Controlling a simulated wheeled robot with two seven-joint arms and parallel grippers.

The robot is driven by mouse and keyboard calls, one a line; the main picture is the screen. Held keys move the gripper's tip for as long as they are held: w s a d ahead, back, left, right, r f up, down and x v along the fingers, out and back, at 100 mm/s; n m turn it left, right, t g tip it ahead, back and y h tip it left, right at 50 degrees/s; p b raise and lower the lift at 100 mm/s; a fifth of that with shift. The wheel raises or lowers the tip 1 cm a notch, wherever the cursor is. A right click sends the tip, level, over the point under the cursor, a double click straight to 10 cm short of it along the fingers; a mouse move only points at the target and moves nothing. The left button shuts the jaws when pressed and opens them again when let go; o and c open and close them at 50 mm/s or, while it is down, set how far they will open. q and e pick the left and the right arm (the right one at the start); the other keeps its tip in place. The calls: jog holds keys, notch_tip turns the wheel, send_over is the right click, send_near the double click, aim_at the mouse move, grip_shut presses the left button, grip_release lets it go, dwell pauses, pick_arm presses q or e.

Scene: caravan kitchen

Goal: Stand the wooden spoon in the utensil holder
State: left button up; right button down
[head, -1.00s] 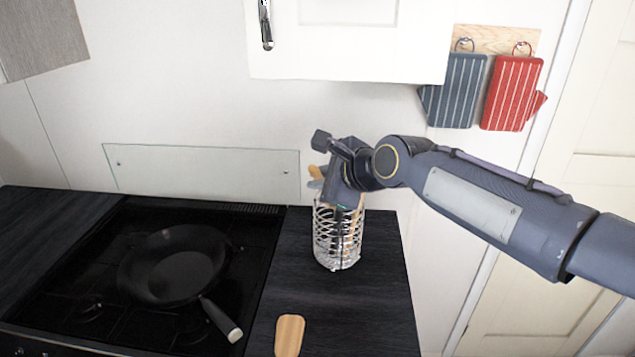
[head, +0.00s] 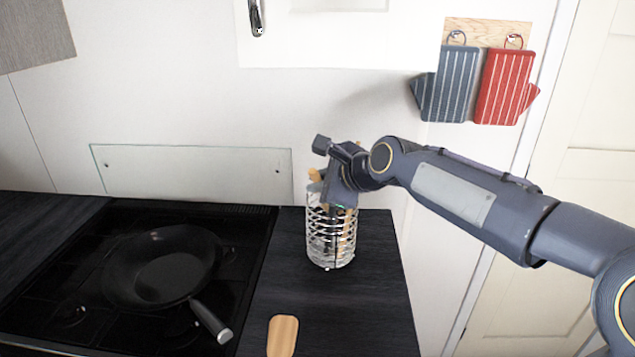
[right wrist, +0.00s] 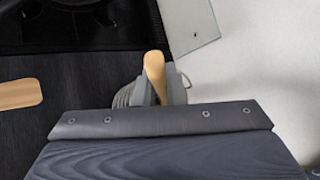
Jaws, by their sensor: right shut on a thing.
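The utensil holder (head: 318,246) is a wire cylinder standing upright on the dark worktop, right of the hob. My right gripper (head: 336,199) is directly over its rim, pointing down. In the right wrist view the gripper (right wrist: 158,92) is shut on the wooden spoon (right wrist: 154,66), between its two fingers. A light wooden length (head: 346,234) shows through the wires inside the holder, below the gripper. The gripper hides the holder's mouth, so I cannot tell whether the spoon touches the bottom. My left gripper is not in view.
A black frying pan (head: 165,265) sits on the hob at left. A wooden board or utensil end (head: 283,335) lies on the worktop in front of the holder. A glass splashback (head: 190,175) stands behind the hob. Oven mitts (head: 450,84) hang on the wall.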

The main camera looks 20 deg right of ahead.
dwell(0.3)
jog(key=c, duration=1.4)
grip_release()
jog(key=shift+c, duration=0.2)
jog(key=v, duration=0.7)
jog(key=shift+s+d+r+b, duration=0.2)
jog(key=shift+s+b, duration=0.1)
jog(key=shift+b, duration=0.05)
jog(key=s+a+f+n+g, duration=0.2)
jog(key=s+f+n, duration=0.8)
jog(key=s+f, duration=0.1)
jog(key=s+a+f+n+g, duration=0.2)
jog(key=s+f+n+g, duration=0.1)
jog(key=s+f+n, duration=0.7)
jog(key=s+f, duration=0.1)
jog(key=s, duration=0.2)
jog(key=shift+s+a+n, duration=0.3)
jog(key=shift+s+n, duration=0.1)
